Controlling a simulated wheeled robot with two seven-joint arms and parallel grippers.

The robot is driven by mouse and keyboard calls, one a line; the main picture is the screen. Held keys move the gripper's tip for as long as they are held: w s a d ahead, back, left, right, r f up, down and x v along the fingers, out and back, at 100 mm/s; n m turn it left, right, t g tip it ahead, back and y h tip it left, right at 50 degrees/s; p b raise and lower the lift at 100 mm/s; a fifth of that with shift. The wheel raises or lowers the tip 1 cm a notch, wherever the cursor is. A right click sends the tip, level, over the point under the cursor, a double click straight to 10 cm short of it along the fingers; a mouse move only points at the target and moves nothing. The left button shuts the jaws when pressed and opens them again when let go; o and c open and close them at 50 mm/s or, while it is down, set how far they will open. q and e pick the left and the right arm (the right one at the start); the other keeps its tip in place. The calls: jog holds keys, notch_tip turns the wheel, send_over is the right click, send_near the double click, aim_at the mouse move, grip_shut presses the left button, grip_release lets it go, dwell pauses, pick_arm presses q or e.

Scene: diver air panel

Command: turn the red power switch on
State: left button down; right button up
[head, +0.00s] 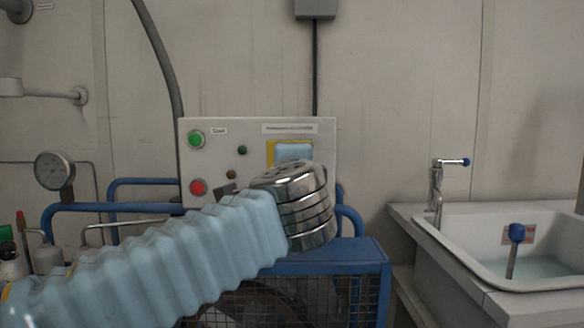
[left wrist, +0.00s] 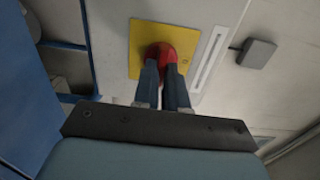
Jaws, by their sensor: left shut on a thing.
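The red power switch (left wrist: 163,52) shows in the left wrist view as a red knob on a yellow plate (left wrist: 139,66). My left gripper (left wrist: 165,68) has its two dark fingers closed on the knob. In the head view my left arm comes in from the lower left and reaches the white control panel (head: 220,128). My wrist hides the switch there, and only part of the yellow plate (head: 270,152) shows. My right gripper is in neither view.
The panel also bears a green button (head: 195,139) and a red button (head: 198,187). Below it stands a blue frame with a mesh guard (head: 350,290). A sink (head: 500,215) with a tap is at the right. A pressure gauge (head: 54,170) is at the left.

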pick_arm(q)
jog(key=c, duration=1.2)
grip_release()
jog(key=shift+s+b, duration=1)
jog(key=shift+s, duration=5.9)
